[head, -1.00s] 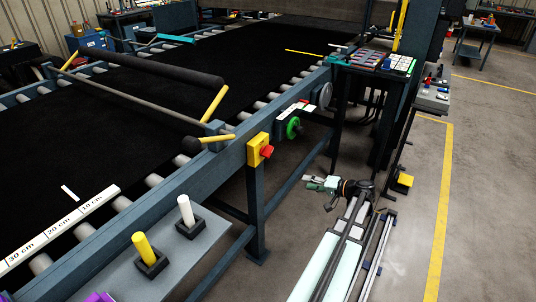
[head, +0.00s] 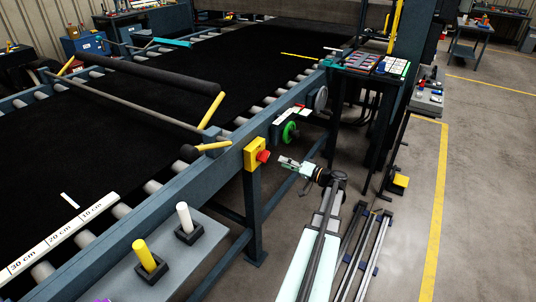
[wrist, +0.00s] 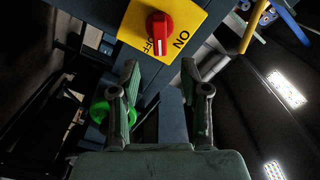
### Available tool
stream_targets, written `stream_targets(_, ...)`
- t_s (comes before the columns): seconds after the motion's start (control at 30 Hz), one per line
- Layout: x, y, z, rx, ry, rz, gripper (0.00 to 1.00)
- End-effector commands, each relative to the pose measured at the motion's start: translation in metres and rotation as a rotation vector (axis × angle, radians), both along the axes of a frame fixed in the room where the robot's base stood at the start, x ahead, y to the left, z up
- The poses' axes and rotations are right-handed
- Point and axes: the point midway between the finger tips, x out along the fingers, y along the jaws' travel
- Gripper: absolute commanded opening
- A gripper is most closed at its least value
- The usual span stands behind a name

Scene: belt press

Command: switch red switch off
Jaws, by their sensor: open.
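The red switch (head: 263,156) is a round knob on a yellow box (head: 253,150) fixed to the side of the blue conveyor frame. In the wrist view the red knob (wrist: 159,22) lies at the top, just beyond the fingertips, with ON and OFF lettering on the yellow plate (wrist: 192,15). A white mark on the knob points down in the picture, close to the OFF lettering. My gripper (head: 284,161) is just right of the switch, apart from it. In the wrist view my gripper (wrist: 160,70) is open, with nothing between its fingers.
A grey shelf (head: 195,262) holds a yellow handle (head: 144,254) and a white handle (head: 184,216). The floor on the right is largely clear.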

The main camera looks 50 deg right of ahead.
Motion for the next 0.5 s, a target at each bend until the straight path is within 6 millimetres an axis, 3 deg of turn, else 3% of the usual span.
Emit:
stream_targets(0.2, 0.044, 0.003, 0.002, 0.001, 0.001, 0.003, 0.46)
stream_targets(0.5, 0.08, 0.006, 0.001, 0.001, 0.001, 0.001, 0.46)
